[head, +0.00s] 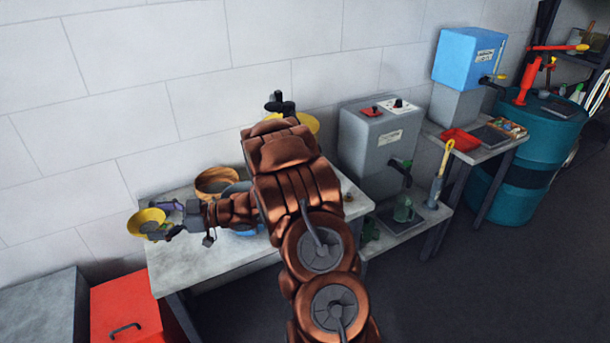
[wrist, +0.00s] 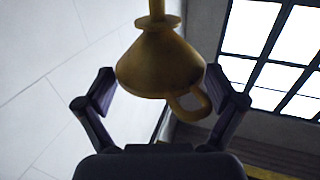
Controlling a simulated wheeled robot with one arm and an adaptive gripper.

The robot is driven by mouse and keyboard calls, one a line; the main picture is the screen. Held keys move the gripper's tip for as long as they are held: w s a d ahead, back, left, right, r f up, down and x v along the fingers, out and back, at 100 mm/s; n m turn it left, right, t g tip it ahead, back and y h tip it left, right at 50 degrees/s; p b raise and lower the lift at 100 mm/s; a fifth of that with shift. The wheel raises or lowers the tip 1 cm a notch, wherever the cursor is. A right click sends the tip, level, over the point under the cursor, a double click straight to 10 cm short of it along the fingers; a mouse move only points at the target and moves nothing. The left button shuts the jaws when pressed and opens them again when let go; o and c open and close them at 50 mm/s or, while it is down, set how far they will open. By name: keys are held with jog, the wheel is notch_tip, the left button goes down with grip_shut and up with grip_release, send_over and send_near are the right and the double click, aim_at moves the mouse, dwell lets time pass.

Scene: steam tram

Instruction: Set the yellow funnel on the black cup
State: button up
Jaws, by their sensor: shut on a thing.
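The yellow funnel (head: 146,217) is at the left in the head view, held up beyond the left end of the grey table, its wide mouth facing up. My gripper (head: 158,228) is shut on it. In the wrist view the funnel (wrist: 160,62) sits between the two fingers, with its narrow spout toward the top of the picture and its loop handle at the lower right. I cannot make out a black cup in either view; my arm hides part of the table.
The grey table (head: 180,262) carries a wooden bowl (head: 216,181) and a blue-grey bowl partly behind my arm. Another yellow thing (head: 309,122) shows behind my arm. A grey dispenser (head: 372,150) with a green mug (head: 404,210) stands right. A red box (head: 125,309) is below left.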

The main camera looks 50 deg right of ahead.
jog(key=w+d+f+m+t+h+b, duration=0.2)
jog(key=d+m+t+h+b, duration=0.4)
jog(key=d, duration=1.4)
jog(key=s+d+f+m+h+b, duration=0.25)
jog(key=s+d+h+b, duration=0.2)
jog(key=d, duration=0.65)
jog(key=s+d+f+m+h+b, duration=0.1)
jog(key=s+d+m+h+b, duration=0.35)
jog(key=d, duration=0.65)
notch_tip(320, 180, down, 6)
jog(key=n+h+b, duration=0.1)
jog(key=b, duration=0.2)
jog(key=shift+a+h+b, duration=0.2)
jog(key=shift+h+b, duration=0.1)
jog(key=shift+b, duration=0.05)
jog(key=shift+s, duration=0.25)
jog(key=shift+f, duration=0.25)
jog(key=shift+f, duration=0.15)
jog(key=c, duration=0.7)
jog(key=shift+f+b, duration=0.2)
jog(key=shift+b, duration=0.15)
jog(key=shift+f+b, duration=0.55)
jog(key=shift+f, duration=0.45)
